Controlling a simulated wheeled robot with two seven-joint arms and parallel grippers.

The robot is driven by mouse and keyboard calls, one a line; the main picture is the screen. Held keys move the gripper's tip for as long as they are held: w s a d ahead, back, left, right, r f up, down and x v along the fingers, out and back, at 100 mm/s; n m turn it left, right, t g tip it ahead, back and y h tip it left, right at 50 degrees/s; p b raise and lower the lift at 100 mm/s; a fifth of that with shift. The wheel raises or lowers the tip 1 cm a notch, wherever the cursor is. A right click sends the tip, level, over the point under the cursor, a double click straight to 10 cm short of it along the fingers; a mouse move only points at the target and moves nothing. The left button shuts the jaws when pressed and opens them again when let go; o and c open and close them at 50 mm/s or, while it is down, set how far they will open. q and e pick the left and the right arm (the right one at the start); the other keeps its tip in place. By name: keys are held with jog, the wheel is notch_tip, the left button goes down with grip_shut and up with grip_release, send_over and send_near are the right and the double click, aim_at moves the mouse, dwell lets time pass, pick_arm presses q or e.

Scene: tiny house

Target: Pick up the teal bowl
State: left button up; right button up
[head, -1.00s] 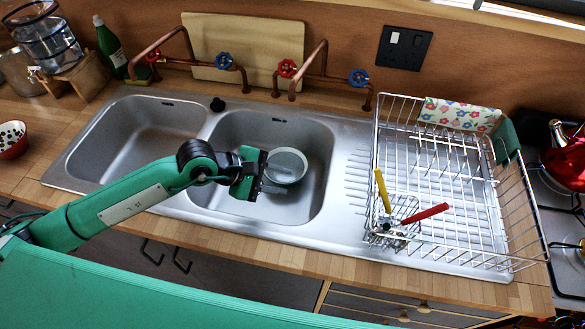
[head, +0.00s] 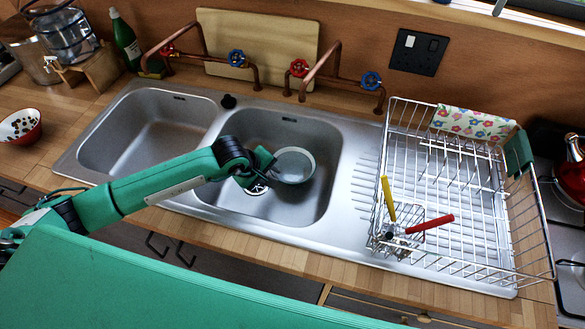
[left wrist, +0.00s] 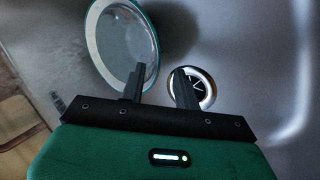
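The teal bowl (head: 296,160) sits in the right-hand sink basin, its inside pale and its rim teal. My left gripper (head: 268,172) is down in that basin at the bowl's left side. In the left wrist view, the bowl (left wrist: 112,40) shows at upper left. The left gripper's two fingers (left wrist: 160,78) are apart. One finger overlaps the bowl's edge and the other lies in front of the drain (left wrist: 204,88). The bowl's near edge lies roughly between the fingertips; I cannot tell whether they touch it. My right gripper is not in view.
The basin walls and sink rim (head: 335,190) surround the bowl. Copper taps (head: 310,75) stand behind it. A wire dish rack (head: 460,200) with a yellow-handled and a red-handled utensil stands to the right. The left basin (head: 145,135) is empty.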

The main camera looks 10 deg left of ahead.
aim_at(275, 175)
pick_arm(q)
jog(key=shift+w+d+f, duration=0.15)
jog(key=shift+w+f, duration=0.05)
jog(key=p+x, duration=0.1)
jog(key=x, duration=0.2)
jog(key=shift+w+d+p, duration=0.15)
jog(key=shift+w+p, duration=0.05)
jog(key=shift+p, duration=0.15)
jog(key=shift+w+d+f, duration=0.15)
jog(key=shift+w+f, duration=0.1)
jog(key=shift+f, duration=0.35)
jog(key=shift+c, duration=0.2)
grip_shut()
jog(key=shift+r, duration=0.1)
